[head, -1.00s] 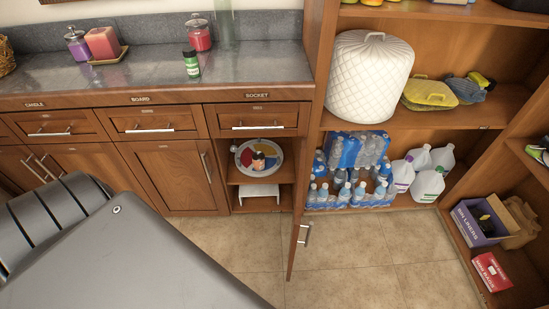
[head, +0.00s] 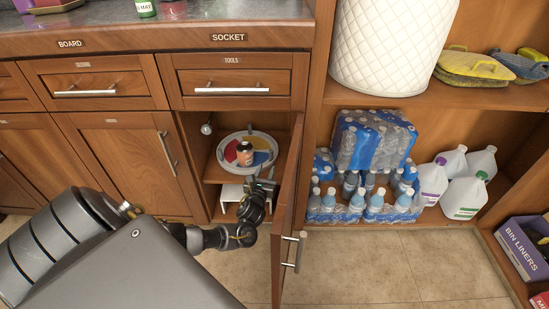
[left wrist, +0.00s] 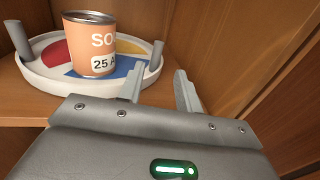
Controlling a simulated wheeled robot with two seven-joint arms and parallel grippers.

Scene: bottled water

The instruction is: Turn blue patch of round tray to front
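The white round tray (head: 228,166) sits on a shelf in the open cabinet. It has coloured patches, and an orange can (head: 244,153) stands upright on it. In the left wrist view the tray rim (left wrist: 60,88) shows near, with a red patch (left wrist: 55,55) at the left. The blue patch (left wrist: 122,68) is at the near side, partly hidden by the can (left wrist: 88,40). A grey post (left wrist: 156,52) rises at the tray's right edge. My left gripper (left wrist: 160,76) is open at the tray's right front, its fingertips near this post; contact cannot be told. My right gripper is out of view.
The open cabinet door (head: 285,215) stands just right of my left gripper (head: 262,186). A white stand (head: 232,192) is below the tray. Packs of water bottles (head: 370,145) and white jugs (head: 465,190) stand on the right shelf. The tiled floor in front is clear.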

